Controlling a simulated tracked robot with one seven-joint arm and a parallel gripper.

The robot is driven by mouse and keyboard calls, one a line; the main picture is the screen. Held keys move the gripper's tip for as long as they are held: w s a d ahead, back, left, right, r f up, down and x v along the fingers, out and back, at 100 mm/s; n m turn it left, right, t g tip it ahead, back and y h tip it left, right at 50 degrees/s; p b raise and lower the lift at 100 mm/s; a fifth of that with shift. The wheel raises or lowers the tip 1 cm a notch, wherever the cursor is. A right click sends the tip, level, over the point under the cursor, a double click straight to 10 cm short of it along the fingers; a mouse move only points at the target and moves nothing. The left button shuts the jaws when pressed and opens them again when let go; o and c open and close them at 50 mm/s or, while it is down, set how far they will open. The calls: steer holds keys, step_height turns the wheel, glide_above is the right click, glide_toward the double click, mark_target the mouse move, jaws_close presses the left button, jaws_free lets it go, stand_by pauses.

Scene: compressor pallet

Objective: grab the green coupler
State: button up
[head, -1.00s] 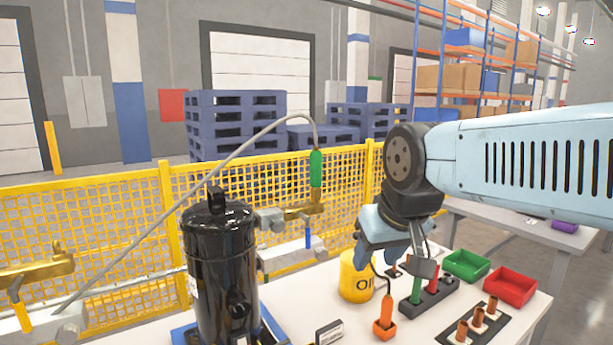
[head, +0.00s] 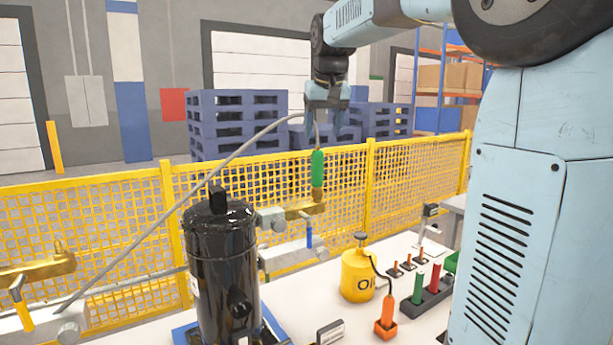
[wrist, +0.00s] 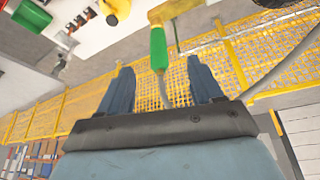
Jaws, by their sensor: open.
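The green coupler (head: 317,168) hangs upright at the end of a grey hose (head: 240,150), with its lower end at a brass fitting (head: 305,210) beside the black compressor (head: 222,265). My gripper (head: 326,128) is above the coupler in the head view, pointing down. In the wrist view the coupler (wrist: 158,48) lies ahead of the fingertips, roughly between their lines. My gripper's two fingers (wrist: 160,75) are spread, with nothing held between them. The hose runs from the coupler back through the gap between the fingers.
A yellow oil can (head: 357,275), an orange holder (head: 385,318) and a dark rack of coloured pieces (head: 425,292) stand on the white table (head: 400,334). A yellow mesh fence (head: 345,185) runs behind. The grey hose arcs left from the coupler over the compressor.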

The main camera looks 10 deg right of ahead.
mark_target(317, 150)
steer(key=w+f, duration=0.6)
steer(key=w, duration=0.1)
steer(key=shift+w+d+f, duration=0.1)
steer(key=shift+d+f, duration=0.25)
steer(key=shift+f, duration=0.05)
steer(key=shift+s+x, duration=0.1)
steer(key=shift+x, duration=1.25)
steer(key=shift+s+x, duration=0.15)
steer(key=shift+x, duration=1.15)
steer(key=shift+d+f, duration=0.1)
steer(key=shift+c, duration=0.3)
steer(key=c, duration=1)
steer(key=shift+c, duration=0.7)
